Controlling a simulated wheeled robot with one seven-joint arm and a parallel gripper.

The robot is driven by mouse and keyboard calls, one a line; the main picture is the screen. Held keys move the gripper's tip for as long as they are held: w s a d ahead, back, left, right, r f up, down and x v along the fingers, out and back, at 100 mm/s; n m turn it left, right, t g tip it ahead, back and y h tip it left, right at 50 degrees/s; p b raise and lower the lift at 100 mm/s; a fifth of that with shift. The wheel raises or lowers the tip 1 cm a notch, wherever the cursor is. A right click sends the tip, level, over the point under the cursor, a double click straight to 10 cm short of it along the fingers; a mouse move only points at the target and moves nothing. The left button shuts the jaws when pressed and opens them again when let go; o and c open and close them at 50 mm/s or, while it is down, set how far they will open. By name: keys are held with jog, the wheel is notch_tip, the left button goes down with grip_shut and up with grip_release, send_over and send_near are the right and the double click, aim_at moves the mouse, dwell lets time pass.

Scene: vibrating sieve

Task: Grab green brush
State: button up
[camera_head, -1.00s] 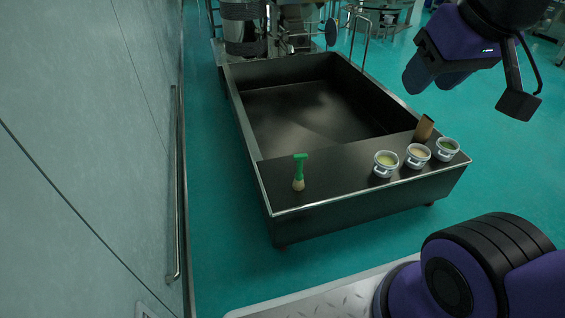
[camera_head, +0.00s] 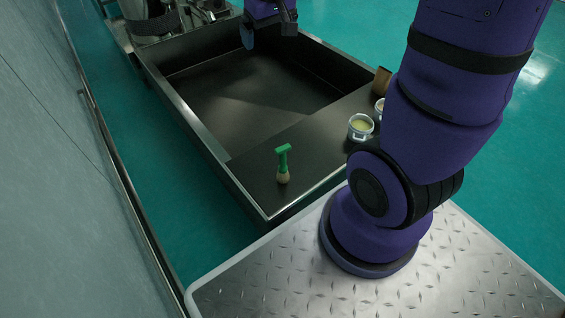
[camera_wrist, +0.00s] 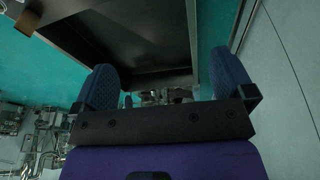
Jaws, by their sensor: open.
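The green brush (camera_head: 283,163) stands upright on the flat dark shelf at the near end of the steel trough. It has a green handle on top and pale bristles at the bottom. My gripper (camera_head: 250,36) is above the far part of the trough, well apart from the brush. In the wrist view my gripper (camera_wrist: 164,82) shows two blue fingers spread wide with nothing between them. I cannot make out the brush in the wrist view.
The trough (camera_head: 188,110) has raised metal rims. A white-rimmed cup (camera_head: 361,127) stands right of the brush, with another cup and a brown container (camera_head: 382,80) behind, partly hidden by my arm. The shelf around the brush is clear. A wall runs along the left.

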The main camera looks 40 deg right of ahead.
jog(key=w+d+f+g, duration=0.1)
jog(key=w+d+f, duration=0.15)
jog(key=f, duration=0.35)
jog(key=w+d+f, duration=0.1)
jog(key=w+f, duration=0.2)
jog(key=f, duration=0.3)
jog(key=g, duration=0.1)
send_over(283, 148)
jog(key=w+a, duration=0.2)
jog(key=a, duration=0.1)
notch_tip(283, 148, down, 10)
jog(key=shift+g+y, duration=0.4)
jog(key=shift+g, duration=0.1)
jog(key=d+f, duration=0.1)
jog(key=f, duration=0.6)
jog(key=s+f, duration=0.1)
jog(key=f, duration=0.7)
jog(key=s+d+f, duration=0.1)
jog(key=f, duration=0.7)
jog(key=shift+s+d+f, duration=0.1)
jog(key=shift+d+f, duration=0.15)
jog(key=shift+d, duration=0.05)
jog(key=shift+m, duration=0.3)
jog(key=shift+d+f, duration=0.15)
jog(key=shift+f, duration=1.4)
jog(key=shift+d+f, duration=0.1)
jog(key=shift+f, duration=1.45)
jog(key=c, duration=1.3)
jog(key=shift+o, duration=0.2)
jog(key=shift+r, duration=0.2)
